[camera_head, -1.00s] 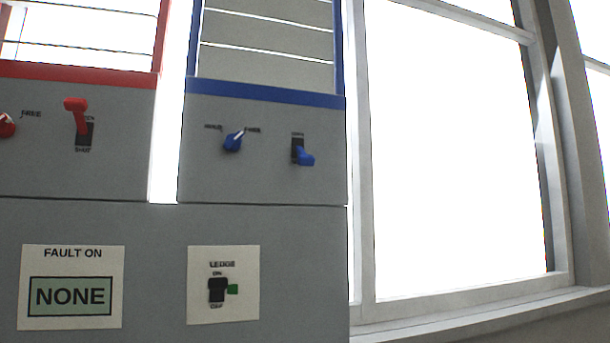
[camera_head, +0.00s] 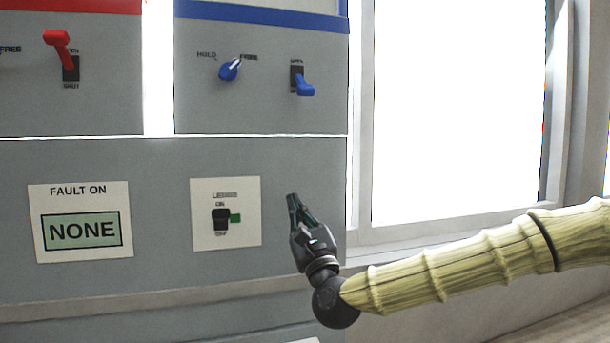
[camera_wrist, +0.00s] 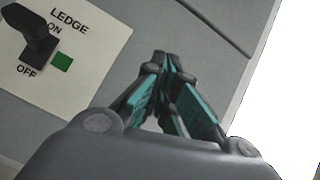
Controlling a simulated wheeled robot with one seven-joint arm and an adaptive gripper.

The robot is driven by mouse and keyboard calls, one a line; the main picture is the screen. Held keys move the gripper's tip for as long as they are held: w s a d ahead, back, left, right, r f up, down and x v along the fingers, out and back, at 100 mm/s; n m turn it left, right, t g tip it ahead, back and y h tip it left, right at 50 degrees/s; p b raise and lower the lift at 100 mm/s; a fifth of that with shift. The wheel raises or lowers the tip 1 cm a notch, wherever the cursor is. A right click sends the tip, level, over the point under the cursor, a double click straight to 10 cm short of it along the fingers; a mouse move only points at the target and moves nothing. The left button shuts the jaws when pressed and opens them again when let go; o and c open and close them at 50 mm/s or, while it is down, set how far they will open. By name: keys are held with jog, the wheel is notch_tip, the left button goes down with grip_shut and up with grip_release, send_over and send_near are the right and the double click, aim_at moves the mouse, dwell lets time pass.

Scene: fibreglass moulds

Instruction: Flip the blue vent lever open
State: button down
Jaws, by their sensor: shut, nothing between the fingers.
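The blue vent lever (camera_head: 305,87) sits in a black slot on the grey panel under the blue frame, in the head view. Its handle points down, toward the lower end of the slot. The upper label reads like OPEN; the lower label is mostly hidden by the handle. My gripper (camera_head: 292,198) is below the lever, in front of the lower grey panel and right of the LEDGE plate. Its fingers point up and are shut with nothing between them. In the wrist view my gripper (camera_wrist: 165,56) shows its fingertips together. The blue lever is not in the wrist view.
A blue knob (camera_head: 230,69) marked HOLD and FREE is left of the lever. A red lever (camera_head: 60,48) points up at the left. The black LEDGE switch (camera_head: 221,218) is close to my gripper's left. A FAULT ON sign (camera_head: 82,230) reads NONE. A bright window (camera_head: 455,100) is at right.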

aim_at(302, 84)
jog(key=s+d+r+m+t, duration=0.1)
jog(key=d+r+m+t, duration=0.1)
jog(key=r, duration=0.4)
jog(key=s+d+r+m+t+h, duration=0.1)
jog(key=d+r+m, duration=0.1)
jog(key=r, duration=0.5)
jog(key=shift+s+r+m+t, duration=0.2)
jog(key=shift+s+m+t, duration=0.2)
jog(key=shift+m, duration=0.1)
jog(key=shift+p+x, duration=2.6)
jog(key=shift+x, duration=2.4)
jog(key=shift+s+d+r+g+h, duration=0.15)
jog(key=shift+s+g+h, duration=0.15)
